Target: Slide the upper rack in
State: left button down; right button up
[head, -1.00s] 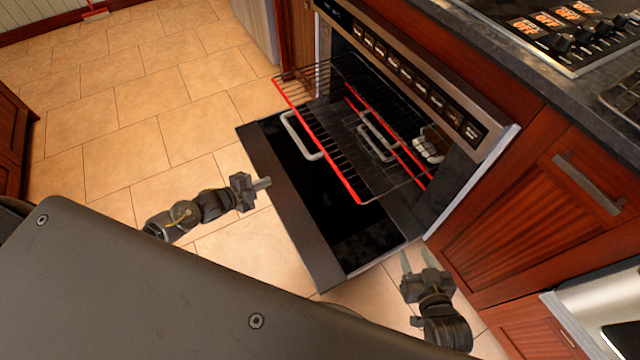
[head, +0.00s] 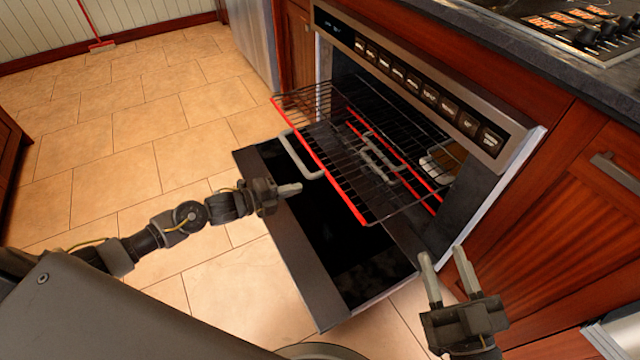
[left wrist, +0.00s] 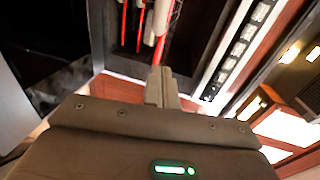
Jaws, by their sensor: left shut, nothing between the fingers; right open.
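The upper rack (head: 325,165), a dark wire grid with a red front bar, sticks out of the oven (head: 420,90) above its lowered door (head: 335,235). A lower rack with a red bar (head: 385,150) sits further inside. My left gripper (head: 299,188) is shut and empty, over the door's outer edge, in front of the upper rack's red bar and apart from it. In the left wrist view its shut fingers (left wrist: 160,75) point toward red bars. My right gripper (head: 446,262) is open and empty, right of the door's near corner.
Wooden cabinets (head: 560,220) stand on the right, below a dark counter with a cooktop (head: 580,30).

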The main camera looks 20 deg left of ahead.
pick_arm(q)
jog(key=b+x, duration=0.1)
jog(key=x, duration=0.8)
jog(key=shift+b, duration=0.3)
pick_arm(e)
jog(key=shift+s+d+r+t+y, duration=0.1)
jog(key=shift+d+r+t+y, duration=0.2)
jog(key=shift+r+t, duration=0.25)
jog(key=shift+d+r+t+y, duration=0.25)
jog(key=shift+r+t, duration=0.35)
jog(key=shift+s+d+r+t+y, duration=0.1)
jog(key=shift+d+r+t+y, duration=0.2)
jog(key=shift+r+t, duration=0.25)
